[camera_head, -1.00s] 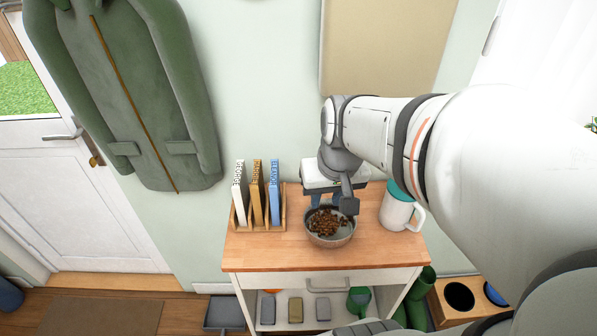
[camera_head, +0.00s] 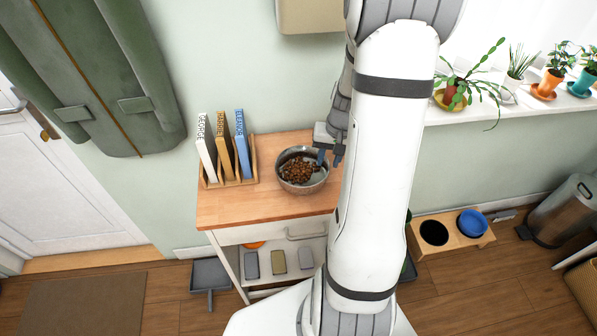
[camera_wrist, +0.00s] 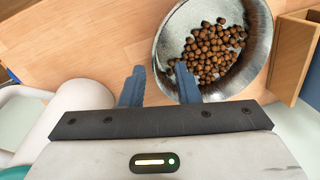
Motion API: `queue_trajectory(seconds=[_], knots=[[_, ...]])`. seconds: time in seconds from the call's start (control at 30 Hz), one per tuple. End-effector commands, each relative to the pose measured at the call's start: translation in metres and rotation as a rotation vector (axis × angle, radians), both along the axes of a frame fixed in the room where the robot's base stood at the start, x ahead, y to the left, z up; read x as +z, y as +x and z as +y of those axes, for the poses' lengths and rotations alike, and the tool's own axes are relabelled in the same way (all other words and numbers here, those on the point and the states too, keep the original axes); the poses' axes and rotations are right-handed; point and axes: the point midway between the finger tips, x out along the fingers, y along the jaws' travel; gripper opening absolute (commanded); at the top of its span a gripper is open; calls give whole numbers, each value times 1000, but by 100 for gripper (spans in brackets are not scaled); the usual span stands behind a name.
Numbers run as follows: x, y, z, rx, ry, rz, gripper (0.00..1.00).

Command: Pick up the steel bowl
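The steel bowl (camera_head: 300,187), full of brown kibble (camera_head: 299,167), stands upright on the wooden top of a small cabinet (camera_head: 240,207). My gripper (camera_head: 330,156) is at the bowl's right side in the head view, pointing down. In the wrist view, the bowl (camera_wrist: 245,72) and its kibble (camera_wrist: 213,52) fill the upper right. My gripper (camera_wrist: 161,80) is open there with a clear gap between its fingers. The bowl's near-left rim appears between them: the right finger overlaps the bowl and the left is outside. I cannot tell whether either touches it.
A wooden rack with several upright books (camera_head: 225,158) stands left of the bowl. A feeder stand (camera_head: 450,240) sits on the floor at right.

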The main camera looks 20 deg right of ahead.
Motion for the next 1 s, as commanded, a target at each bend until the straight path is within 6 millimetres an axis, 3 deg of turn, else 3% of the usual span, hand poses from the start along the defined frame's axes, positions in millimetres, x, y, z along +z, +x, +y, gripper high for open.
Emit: queue_trajectory(seconds=[0.3, 0.57, 0.93, 1.0], knots=[[-39, -1, 4, 0, 0, 2, 29], [-42, -1, 5, 0, 0, 1, 29], [-42, -1, 5, 1, 0, 1, 0], [-42, -1, 5, 1, 0, 1, 0]])
